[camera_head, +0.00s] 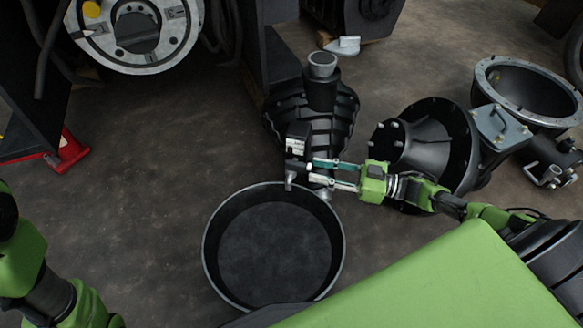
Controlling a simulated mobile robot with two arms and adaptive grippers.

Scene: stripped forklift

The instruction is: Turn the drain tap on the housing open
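The black ribbed housing (342,113) stands upright at the upper middle, with a grey-rimmed neck on top. The drain tap (293,165) shows low on its near side, a dark body with a small light metal spout above the pan's far rim. My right gripper (312,171) reaches in from the right. Its two fingers are apart, with a gap between them, and their tips are at the tap's right side. I cannot tell whether they touch the tap. Of my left arm only green and black links show at the lower left; its gripper is out of view.
A round, dark pan (212,257) lies on the floor below the tap. A black flanged casing (462,150) and an open ring-shaped housing (490,75) stand to the right. A red object (70,150) lies at the left. The floor between it and the pan is clear.

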